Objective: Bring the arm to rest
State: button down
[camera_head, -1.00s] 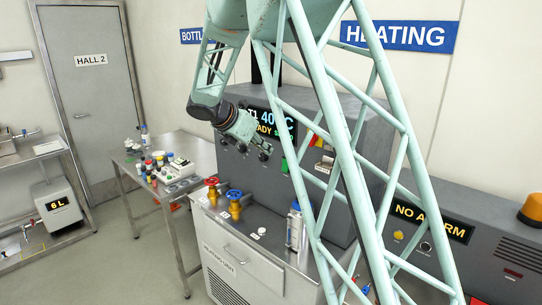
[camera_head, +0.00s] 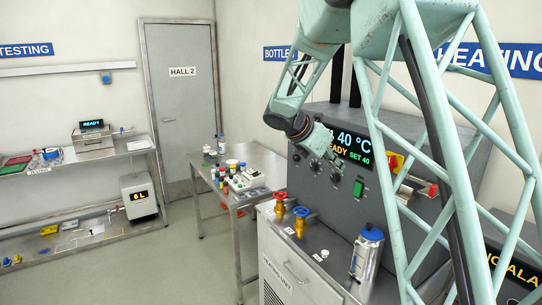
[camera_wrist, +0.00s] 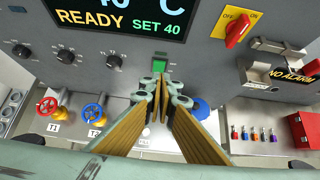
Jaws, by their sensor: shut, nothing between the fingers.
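My gripper (camera_head: 338,172) is at the end of my pale green lattice arm, in front of the grey heating unit's control panel (camera_head: 387,118). In the wrist view, my gripper (camera_wrist: 160,66) has its fingers together with nothing between them. The fingertips point toward the panel near a green button (camera_wrist: 160,47). I cannot tell whether they touch it. The panel display (camera_head: 352,145) reads 40 °C, READY, SET 40.
A red valve (camera_head: 280,204) and a blue-handled valve (camera_head: 301,216) stand on the bench, left of a metal flask (camera_head: 367,255). A side table (camera_head: 262,159) holds several bottles. A red switch (camera_wrist: 238,28) sits on the panel. Open floor (camera_head: 190,262) lies to the left.

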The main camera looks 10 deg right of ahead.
jog(key=s+a+r+m+y+b, duration=0.15)
jog(key=s+m, duration=0.25)
jog(key=s, duration=0.6)
jog(key=s+r+m+g+y+b, duration=0.15)
jog(key=s+m, duration=0.25)
jog(key=s, duration=0.6)
jog(key=s+a+r+m+y+b, duration=0.1)
jog(key=s+r+m+b, duration=0.15)
jog(key=s, duration=0.85)
jog(key=s+a+f+m+y+b, duration=0.1)
jog(key=s+a+f+m, duration=0.2)
jog(key=s, duration=0.6)
jog(key=s+a+f+m+t+y+b, duration=0.1)
jog(key=s+a+f+m+y+b, duration=0.1)
jog(key=s, duration=0.8)
jog(key=s+a+f+m+y+b, duration=0.1)
jog(key=s+a+f+m, duration=0.3)
jog(key=s, duration=0.6)
jog(key=shift+a+m+y+b, duration=0.4)
jog(key=shift+a+m, duration=0.75)
jog(key=shift+m, duration=0.6)
jog(key=c, duration=3.4)
grip_release()
jog(key=shift+f+t, duration=0.1)
jog(key=shift+t, duration=0.15)
